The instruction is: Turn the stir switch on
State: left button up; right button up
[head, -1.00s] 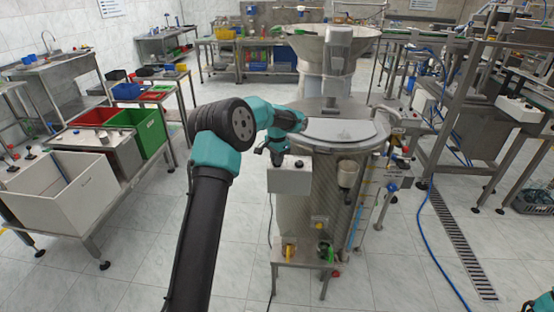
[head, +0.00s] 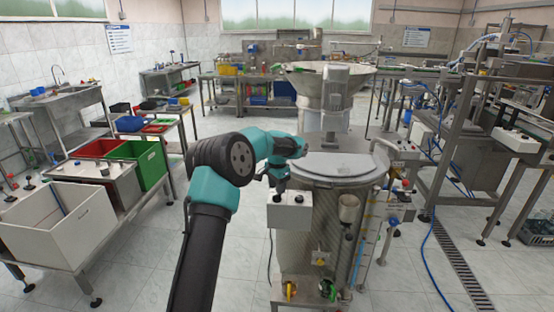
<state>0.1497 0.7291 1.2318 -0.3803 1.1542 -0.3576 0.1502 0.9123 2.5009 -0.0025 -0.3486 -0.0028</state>
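A white control box (head: 290,211) is fixed on the left side of the steel mixing tank (head: 335,240). Small dark knobs show on the box's top; which one is the stir switch, and its position, is too small to tell. My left gripper (head: 279,188) points down at the left part of the box top, at or just above a knob. Its fingers are small and dark here, so I cannot tell whether they are open or touching the knob. My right gripper is out of view.
The tank's flat lid (head: 340,165) and grey motor (head: 336,90) stand right of my gripper. A hopper (head: 300,72) is behind. A white bin (head: 62,225) and a green bin (head: 150,163) stand at left. A blue hose (head: 440,255) lies on the floor at right.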

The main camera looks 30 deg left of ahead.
pick_arm(q)
notch_tip(320, 180, up, 14)
dwell(0.4)
dwell(0.3)
